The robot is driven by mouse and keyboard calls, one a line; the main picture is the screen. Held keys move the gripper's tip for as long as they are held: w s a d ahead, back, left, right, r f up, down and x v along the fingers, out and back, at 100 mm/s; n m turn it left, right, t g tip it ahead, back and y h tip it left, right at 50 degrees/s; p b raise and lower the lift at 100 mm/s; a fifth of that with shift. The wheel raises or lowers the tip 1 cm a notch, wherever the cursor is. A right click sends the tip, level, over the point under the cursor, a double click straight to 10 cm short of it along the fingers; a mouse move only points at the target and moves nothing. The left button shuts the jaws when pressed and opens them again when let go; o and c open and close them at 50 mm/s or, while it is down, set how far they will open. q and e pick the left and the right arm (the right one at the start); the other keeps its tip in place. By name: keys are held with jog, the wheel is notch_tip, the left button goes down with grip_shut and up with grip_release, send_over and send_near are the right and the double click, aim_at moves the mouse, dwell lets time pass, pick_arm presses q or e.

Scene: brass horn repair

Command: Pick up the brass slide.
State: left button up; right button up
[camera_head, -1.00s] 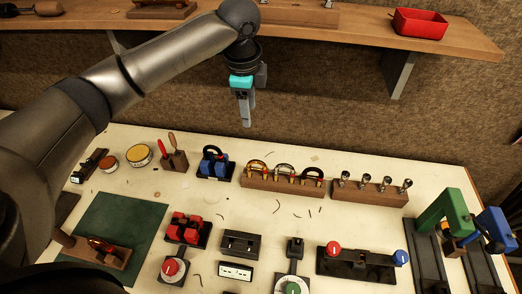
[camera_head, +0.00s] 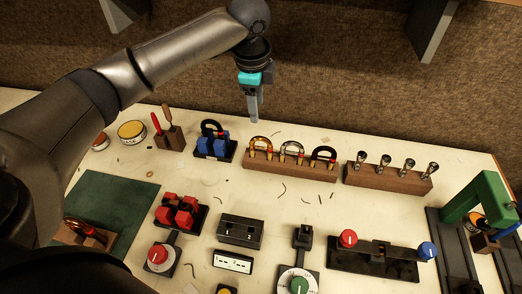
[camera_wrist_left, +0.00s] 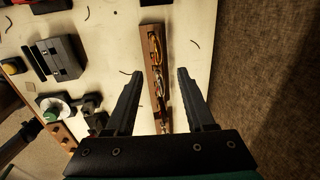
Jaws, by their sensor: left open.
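The brass slide (camera_head: 260,147) is a gold U-shaped tube standing at the left end of a wooden rack (camera_head: 290,169). A silvery slide (camera_head: 291,150) and a dark slide (camera_head: 323,155) stand beside it. My left gripper (camera_head: 254,118) hangs above and behind the rack's left part, fingers down, open and empty, apart from the slides. In the left wrist view the brass slide (camera_wrist_left: 155,45) shows beyond the open fingers (camera_wrist_left: 157,80), on the upper part of the rack (camera_wrist_left: 147,40). My right gripper is out of view.
A wooden block with several silvery mouthpieces (camera_head: 388,175) stands right of the rack. A blue and black fixture (camera_head: 215,143) stands to its left. Red blocks (camera_head: 180,210), a black box (camera_head: 240,229) and a knob panel stand in front. The back wall is behind the gripper.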

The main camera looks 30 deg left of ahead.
aim_at(257, 137)
pick_arm(q)
jog(key=f, duration=0.2)
jog(key=w+f, duration=0.1)
jog(key=f, duration=0.5)
jog(key=shift+w+a+f+b, duration=0.25)
jog(key=shift+w+b, duration=0.05)
jog(key=shift+b, duration=0.05)
jog(key=shift+w+a+f, duration=0.15)
jog(key=shift+f, duration=1.2)
jog(key=shift+w+a+f, duration=0.1)
jog(key=shift+f, duration=1.25)
grip_shut()
